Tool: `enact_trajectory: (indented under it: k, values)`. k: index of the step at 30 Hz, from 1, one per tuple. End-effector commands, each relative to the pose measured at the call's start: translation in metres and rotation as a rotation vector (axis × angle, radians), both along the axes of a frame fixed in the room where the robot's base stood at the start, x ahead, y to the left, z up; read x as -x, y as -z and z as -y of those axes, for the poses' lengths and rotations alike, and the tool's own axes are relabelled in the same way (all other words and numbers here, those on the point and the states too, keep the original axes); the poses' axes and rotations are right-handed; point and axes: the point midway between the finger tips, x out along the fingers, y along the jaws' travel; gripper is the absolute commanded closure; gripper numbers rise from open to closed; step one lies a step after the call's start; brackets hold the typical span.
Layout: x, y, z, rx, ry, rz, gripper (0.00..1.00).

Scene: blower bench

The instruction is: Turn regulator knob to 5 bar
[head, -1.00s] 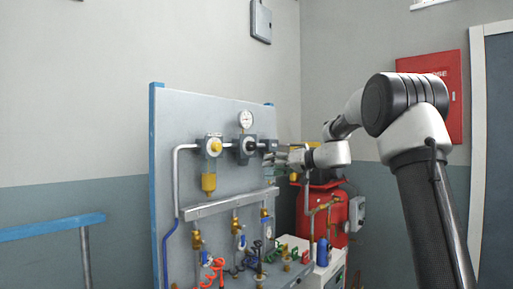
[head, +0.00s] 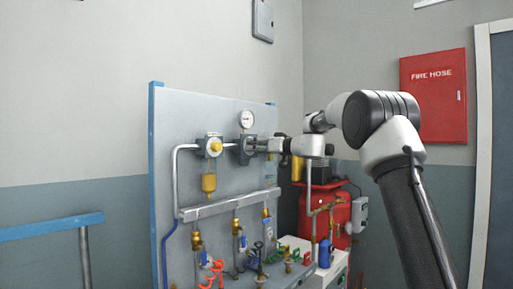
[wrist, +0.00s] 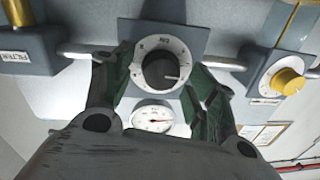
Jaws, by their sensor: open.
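The regulator's black knob (wrist: 160,70) sits in a pale round dial on a dark square block in the wrist view, with a light mark on its face. Dial lettering is too small to read surely. My gripper (wrist: 163,80) is open, its dark green finger pads on either side of the knob; I cannot tell whether they touch it. In the head view my gripper (head: 255,145) is at the regulator block (head: 241,152) and largely hides the knob. The pressure gauge (head: 246,118) is above the block; its dial (wrist: 153,117) also shows in the wrist view, reading unclear.
A yellow knob (head: 215,146) on a neighbouring unit is to the left, with a yellow bowl (head: 208,182) below. A manifold bar (head: 230,203) with valves runs lower. A red tank (head: 325,212) stands right of the panel (head: 180,110).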

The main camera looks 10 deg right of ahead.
Motion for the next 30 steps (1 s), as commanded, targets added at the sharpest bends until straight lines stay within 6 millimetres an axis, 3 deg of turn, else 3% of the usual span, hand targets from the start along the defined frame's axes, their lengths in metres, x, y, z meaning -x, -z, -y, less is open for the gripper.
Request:
enact_trajectory:
  k: [9, 17, 30]
  values:
    - [-0.0032, 0.0004, -0.0025, 0.001, 0.001, -0.001, 0.43]
    - [-0.0032, 0.0004, -0.0024, 0.000, 0.001, -0.002, 0.88]
    - [-0.0031, 0.0005, -0.0022, -0.063, 0.001, -0.046, 0.88]
